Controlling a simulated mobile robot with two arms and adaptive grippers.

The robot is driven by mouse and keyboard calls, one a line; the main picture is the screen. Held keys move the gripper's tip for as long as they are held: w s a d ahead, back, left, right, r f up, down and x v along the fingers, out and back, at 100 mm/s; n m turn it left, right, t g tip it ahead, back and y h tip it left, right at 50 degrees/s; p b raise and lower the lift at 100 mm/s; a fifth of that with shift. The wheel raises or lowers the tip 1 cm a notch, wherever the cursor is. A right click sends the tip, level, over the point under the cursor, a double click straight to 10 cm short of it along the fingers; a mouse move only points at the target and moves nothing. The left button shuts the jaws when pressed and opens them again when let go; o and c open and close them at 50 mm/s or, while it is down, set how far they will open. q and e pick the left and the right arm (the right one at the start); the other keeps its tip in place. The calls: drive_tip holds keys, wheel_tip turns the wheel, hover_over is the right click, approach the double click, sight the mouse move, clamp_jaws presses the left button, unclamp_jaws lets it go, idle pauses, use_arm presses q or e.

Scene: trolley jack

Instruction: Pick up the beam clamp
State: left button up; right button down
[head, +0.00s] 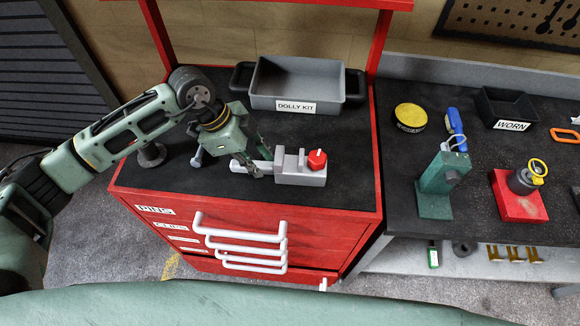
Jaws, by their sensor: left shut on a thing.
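A light grey metal piece with a red knob, which looks like the beam clamp (300,177), lies on the black top of the red tool cabinet (150,175). My left gripper (256,168) reaches in from the left and is shut on the narrow left end of this grey piece. The fingers hide part of that end. I cannot tell whether the piece is clear of the cabinet top. My right gripper is not in view.
A grey bin labelled DOLLY KIT (300,85) stands behind the gripper. A dark round part (151,155) and a bolt-like part (198,156) lie left. The right bench holds a green block (434,190), a red-based part (518,200) and a WORN tray (505,106).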

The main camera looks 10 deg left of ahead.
use_arm(q)
clamp_jaws()
drive_tip(key=shift+w+r, duration=0.15)
drive_tip(key=shift+r, duration=0.1)
